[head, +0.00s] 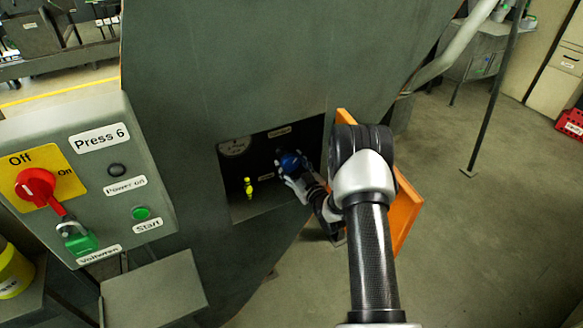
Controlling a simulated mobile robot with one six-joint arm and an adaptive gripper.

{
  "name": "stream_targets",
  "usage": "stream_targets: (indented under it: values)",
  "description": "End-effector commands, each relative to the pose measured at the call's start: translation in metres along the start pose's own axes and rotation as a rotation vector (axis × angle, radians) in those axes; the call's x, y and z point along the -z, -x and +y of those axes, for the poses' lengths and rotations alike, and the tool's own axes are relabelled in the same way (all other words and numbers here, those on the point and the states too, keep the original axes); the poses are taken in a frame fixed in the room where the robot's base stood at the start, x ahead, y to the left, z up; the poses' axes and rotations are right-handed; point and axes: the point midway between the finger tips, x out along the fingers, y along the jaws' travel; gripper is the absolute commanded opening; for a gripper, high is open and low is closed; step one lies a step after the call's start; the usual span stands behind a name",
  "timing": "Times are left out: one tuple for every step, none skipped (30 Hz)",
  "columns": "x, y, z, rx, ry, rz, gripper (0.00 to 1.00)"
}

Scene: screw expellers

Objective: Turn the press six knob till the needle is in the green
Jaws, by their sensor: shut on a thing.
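The blue knob (290,163) sits in a dark recess in the side of the grey press (230,80). My gripper (291,172) reaches into the recess from the right and is shut on the knob. The round gauge (235,146) is at the recess's upper left. Its needle and any green zone are too small and dim to tell. The control box labelled Press 6 (99,138) stands at the left.
An orange panel (404,215) stands open right of the recess, close behind my arm. A small yellow fitting (248,188) is inside the recess, left of my gripper.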

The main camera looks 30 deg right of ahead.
Motion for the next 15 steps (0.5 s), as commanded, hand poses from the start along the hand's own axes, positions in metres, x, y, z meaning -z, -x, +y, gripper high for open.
stream_targets:
  values:
    - [-0.0018, -0.0002, -0.0008, 0.001, -0.041, 0.001, 0.33]
    - [-0.0018, -0.0001, -0.0008, 0.001, -0.067, 0.001, 0.33]
    - [-0.0017, -0.0001, -0.0008, 0.001, -0.102, 0.001, 0.33]
    - [-0.0016, -0.0001, -0.0008, 0.001, -0.127, 0.0, 0.33]
    - [-0.0015, -0.0001, -0.0009, 0.001, -0.152, 0.0, 0.33]
    - [-0.0016, -0.0001, -0.0009, 0.001, -0.186, 0.0, 0.33]
    - [-0.0017, 0.0, -0.001, 0.001, -0.209, 0.0, 0.33]
    - [-0.0017, 0.0, -0.001, 0.001, -0.232, -0.001, 0.33]
    - [-0.0017, 0.0, -0.0011, 0.001, -0.263, -0.001, 0.33]
    - [-0.0016, 0.0, -0.0011, 0.001, -0.285, -0.001, 0.33]
    - [-0.0015, -0.0001, -0.001, 0.001, -0.306, -0.001, 0.33]
    - [-0.0012, -0.0001, -0.001, 0.001, -0.332, -0.001, 0.33]
    - [-0.001, -0.0002, -0.001, 0.001, -0.35, -0.001, 0.33]
    - [-0.0009, -0.0002, -0.0009, 0.001, -0.368, -0.001, 0.33]
    - [-0.0007, -0.0002, -0.0009, 0.001, -0.389, -0.001, 0.33]
